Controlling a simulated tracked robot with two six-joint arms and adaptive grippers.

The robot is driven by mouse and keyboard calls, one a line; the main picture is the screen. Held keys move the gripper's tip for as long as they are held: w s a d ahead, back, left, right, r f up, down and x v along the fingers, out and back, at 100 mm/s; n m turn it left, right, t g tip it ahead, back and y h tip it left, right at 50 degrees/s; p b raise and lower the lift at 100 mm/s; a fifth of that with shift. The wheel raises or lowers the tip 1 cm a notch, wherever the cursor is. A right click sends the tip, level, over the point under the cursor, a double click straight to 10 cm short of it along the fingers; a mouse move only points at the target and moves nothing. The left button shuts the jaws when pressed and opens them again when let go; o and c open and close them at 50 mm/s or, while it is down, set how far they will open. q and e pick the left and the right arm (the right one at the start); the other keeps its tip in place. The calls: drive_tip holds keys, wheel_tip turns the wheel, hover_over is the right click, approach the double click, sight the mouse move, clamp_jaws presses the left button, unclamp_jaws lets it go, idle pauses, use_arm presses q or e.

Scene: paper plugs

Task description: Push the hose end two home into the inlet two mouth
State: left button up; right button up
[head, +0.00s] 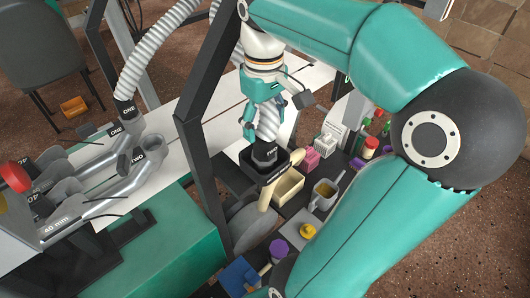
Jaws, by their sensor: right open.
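Hose end two (264,152) is a black collar marked TWO on a white ribbed hose (268,122). It stands upright in or on a dark square holder (250,172); its lower part is hidden. My right gripper (266,118) is open, right at the hose just above the collar; I cannot tell whether its fingers touch it. Inlet two (137,156) is a grey angled pipe with a dark TWO label, at the left on the bench. Its mouth looks empty, with no hose on it. My left gripper is not in view.
Hose end one (124,108) sits at inlet one (114,130), its hose arching above. A dark frame post (208,90) stands between the inlets and my right gripper. A beige bin (288,187), a mug (324,194) and several small items crowd the right side.

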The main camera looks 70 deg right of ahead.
sight(264, 136)
drive_tip(key=shift+f+b, duration=1.2)
drive_tip(key=shift+f, duration=0.4)
drive_tip(key=shift+c, duration=0.2)
drive_tip(key=c, duration=1.2)
drive_tip(key=shift+r, duration=0.15)
drive_tip(key=shift+r+p, duration=2.95)
drive_tip(key=shift+r, duration=0.25)
